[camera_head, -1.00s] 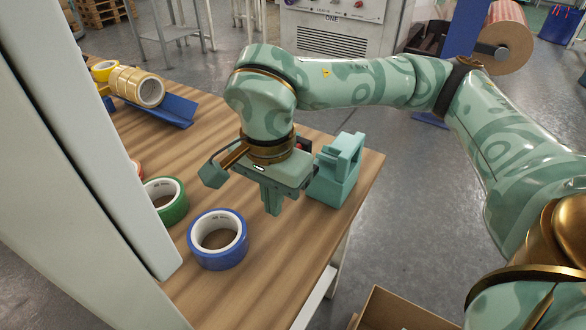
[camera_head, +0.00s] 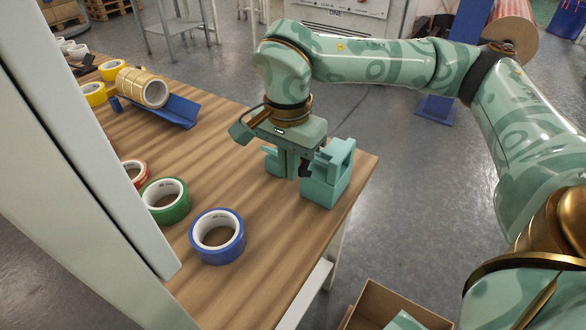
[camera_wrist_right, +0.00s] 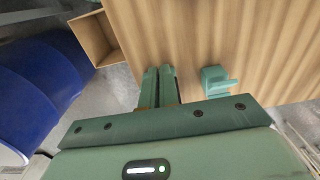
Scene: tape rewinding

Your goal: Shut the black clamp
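A small dark piece with a touch of red (camera_head: 305,169) shows beside a teal stand (camera_head: 328,182) at the table's right edge. It may be the black clamp, but it is partly hidden and I cannot tell its state. My right gripper (camera_head: 288,170) points down just left of the stand. In the right wrist view its two fingers (camera_wrist_right: 159,87) lie close together with nothing seen between them. A small teal block (camera_wrist_right: 213,82) shows right of the fingers there; I cannot tell whether it is part of the stand. My left gripper is out of view.
Blue (camera_head: 217,237), green (camera_head: 165,201) and red (camera_head: 135,173) tape rolls lie on the wooden table (camera_head: 255,275). A blue tray (camera_head: 172,111) with tan tape rolls (camera_head: 143,88) is at the far left. A cardboard box (camera_head: 386,303) stands below the table's right side.

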